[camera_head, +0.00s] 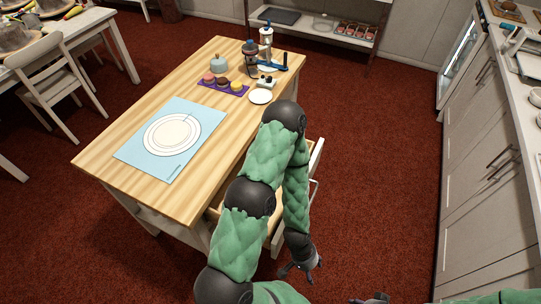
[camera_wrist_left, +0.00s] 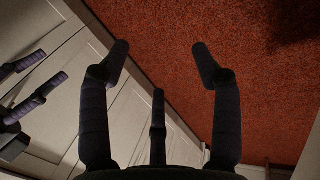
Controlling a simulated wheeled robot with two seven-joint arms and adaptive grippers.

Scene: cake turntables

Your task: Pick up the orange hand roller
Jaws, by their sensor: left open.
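I cannot make out an orange hand roller in either view. My left gripper (camera_head: 301,264) hangs low over the red carpet, to the right of the wooden table (camera_head: 140,150). In the left wrist view its dark fingers (camera_wrist_left: 160,52) are spread apart, with nothing between them. Dark fingers of what appears to be my right gripper (camera_wrist_left: 35,95) show at the left edge of that view; whether they are open or shut is unclear.
A drawer (camera_head: 314,160) stands out from the table's right side, partly hidden by my left arm. A blue mat (camera_head: 133,150) with a round white piece (camera_head: 172,134) lies on the table. A purple tray (camera_head: 205,82) is farther back. White cabinets (camera_head: 485,190) line the right; carpet between is clear.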

